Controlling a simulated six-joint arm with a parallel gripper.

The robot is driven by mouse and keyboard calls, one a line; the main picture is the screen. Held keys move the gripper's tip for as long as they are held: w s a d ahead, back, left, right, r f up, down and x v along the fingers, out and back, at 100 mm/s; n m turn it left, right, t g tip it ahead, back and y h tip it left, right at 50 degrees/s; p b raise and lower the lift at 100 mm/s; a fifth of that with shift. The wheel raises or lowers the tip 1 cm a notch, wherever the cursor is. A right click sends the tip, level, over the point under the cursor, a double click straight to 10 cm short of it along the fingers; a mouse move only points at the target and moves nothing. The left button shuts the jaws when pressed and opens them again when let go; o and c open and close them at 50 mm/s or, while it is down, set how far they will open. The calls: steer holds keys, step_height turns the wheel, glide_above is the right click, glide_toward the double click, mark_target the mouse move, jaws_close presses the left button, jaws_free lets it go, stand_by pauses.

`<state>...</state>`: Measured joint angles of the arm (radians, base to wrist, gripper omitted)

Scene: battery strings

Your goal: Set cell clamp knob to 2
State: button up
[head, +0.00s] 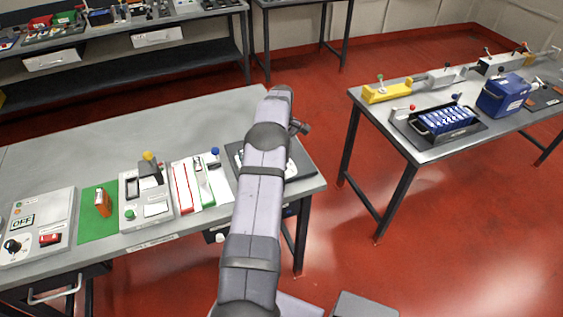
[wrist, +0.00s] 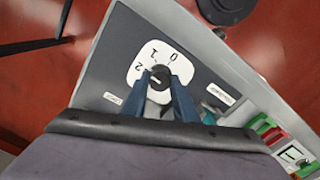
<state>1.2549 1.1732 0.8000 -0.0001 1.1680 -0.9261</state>
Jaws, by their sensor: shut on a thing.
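In the wrist view, a dark round knob (wrist: 159,83) sits on a white dial plate (wrist: 150,52) marked 0, 1 and 2. The plate is on a dark panel (wrist: 110,60) with a light edge. A short pale mark shows on the knob, but I cannot tell which number it points to. My gripper (wrist: 160,77) has its two blue fingers on either side of the knob and is shut on it. In the head view, my arm hides the gripper and the knob; only parts of the dark panel (head: 301,160) show at the table's right end.
Left of the panel on the grey table (head: 100,150) stand a red, white and green unit (head: 181,187), a grey box with a yellow knob (head: 150,199), a green mat (head: 89,222) and an OFF switch box (head: 45,205). A second table with a blue box (head: 503,94) stands right, across open floor.

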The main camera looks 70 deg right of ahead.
steer(key=shift+n, duration=1.4)
steer(key=o, duration=0.9)
steer(key=shift+r+p, duration=1.1)
steer(key=shift+r, duration=0.7)
